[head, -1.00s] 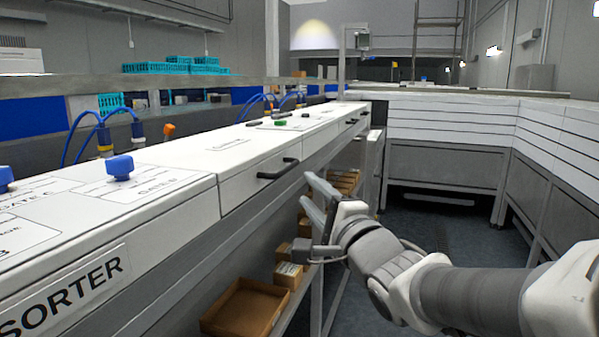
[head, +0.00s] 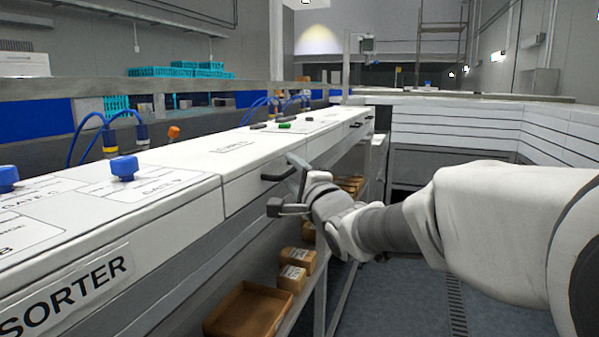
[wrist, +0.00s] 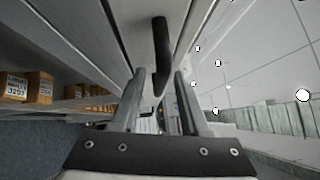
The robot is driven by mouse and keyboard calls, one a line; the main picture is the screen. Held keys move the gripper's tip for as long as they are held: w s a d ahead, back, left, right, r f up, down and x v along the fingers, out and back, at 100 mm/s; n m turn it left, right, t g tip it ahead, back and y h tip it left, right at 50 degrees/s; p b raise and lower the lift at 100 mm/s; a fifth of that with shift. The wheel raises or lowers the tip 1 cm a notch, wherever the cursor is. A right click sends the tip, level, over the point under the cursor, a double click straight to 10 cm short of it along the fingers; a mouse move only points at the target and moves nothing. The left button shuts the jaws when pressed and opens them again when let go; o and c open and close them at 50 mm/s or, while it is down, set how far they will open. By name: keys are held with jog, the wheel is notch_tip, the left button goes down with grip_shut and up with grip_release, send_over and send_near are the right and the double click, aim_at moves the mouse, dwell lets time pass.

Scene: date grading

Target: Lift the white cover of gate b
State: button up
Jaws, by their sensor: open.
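The white cover (head: 235,188) is a long white panel on the sorter's top and front edge, and it lies closed. A black bar handle (head: 272,178) is on its front face, and the handle also shows in the wrist view (wrist: 160,45). My gripper (head: 284,182) is open at the handle, with its fingers partly overlapping it in the head view. In the wrist view, the handle appears between and just beyond my two open fingertips (wrist: 160,78). I cannot tell whether the fingers touch it. Lettering on the cover is too small to read surely.
A blue knob (head: 124,168) stands on the white sorter top left of the cover. Blue cables (head: 88,130) rise behind it. Below are an open cardboard box (head: 250,312) and small cartons (head: 297,262) on a shelf. Floor (head: 420,290) to the right is clear.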

jog(key=shift+c, duration=0.3)
grip_shut()
dwell(1.1)
